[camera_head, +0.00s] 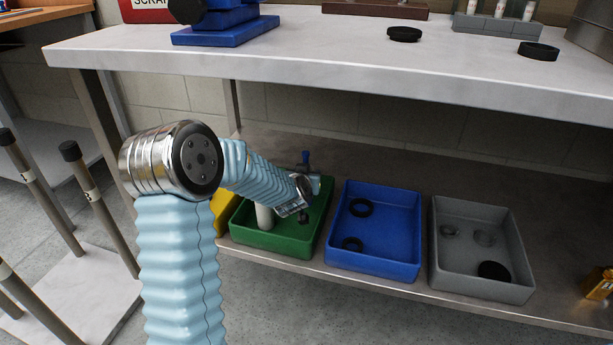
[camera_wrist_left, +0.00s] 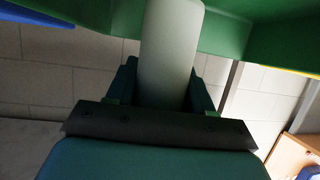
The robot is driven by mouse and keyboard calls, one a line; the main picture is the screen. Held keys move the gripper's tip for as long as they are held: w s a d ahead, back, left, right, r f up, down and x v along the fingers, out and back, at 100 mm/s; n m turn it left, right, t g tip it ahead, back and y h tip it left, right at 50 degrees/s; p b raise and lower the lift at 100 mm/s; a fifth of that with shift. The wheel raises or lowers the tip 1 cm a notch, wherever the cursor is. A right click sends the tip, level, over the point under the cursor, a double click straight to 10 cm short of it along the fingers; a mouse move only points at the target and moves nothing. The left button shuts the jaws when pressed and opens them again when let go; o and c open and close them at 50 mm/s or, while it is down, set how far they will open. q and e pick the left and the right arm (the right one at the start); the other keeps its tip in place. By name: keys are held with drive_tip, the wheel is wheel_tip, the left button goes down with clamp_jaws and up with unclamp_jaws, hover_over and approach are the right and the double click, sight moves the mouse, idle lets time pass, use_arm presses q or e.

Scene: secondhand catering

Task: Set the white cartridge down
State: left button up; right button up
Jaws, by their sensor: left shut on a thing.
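The white cartridge (camera_head: 264,217) stands roughly upright in the green bin (camera_head: 277,244) on the lower shelf. My left arm reaches in from the left, and its wrist hides part of the bin. In the left wrist view, my left gripper (camera_wrist_left: 163,88) is shut on the white cartridge (camera_wrist_left: 169,40), with a dark finger on each side of it. The green bin's wall (camera_wrist_left: 268,30) shows close by. Whether the cartridge's lower end touches the bin floor cannot be told. My right gripper is not in view.
Right of the green bin stand a blue bin (camera_head: 388,243) with black rings and a grey bin (camera_head: 470,280) with small round pieces. A yellow bin (camera_head: 222,207) is partly hidden at left. The worktop (camera_head: 330,62) overhangs the shelf.

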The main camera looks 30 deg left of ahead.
use_arm(q)
drive_tip(key=shift+f+b, duration=0.55)
drive_tip(key=shift+f, duration=0.1)
drive_tip(key=o, duration=1.1)
drive_tip(key=shift+r, duration=0.25)
drive_tip(key=shift+s+d+r+p, duration=0.1)
drive_tip(key=shift+s+r+p, duration=0.2)
drive_tip(key=shift+r+p, duration=0.45)
drive_tip(key=p+v, duration=0.1)
drive_tip(key=v, duration=1)
drive_tip(key=shift+s+d+f, duration=0.1)
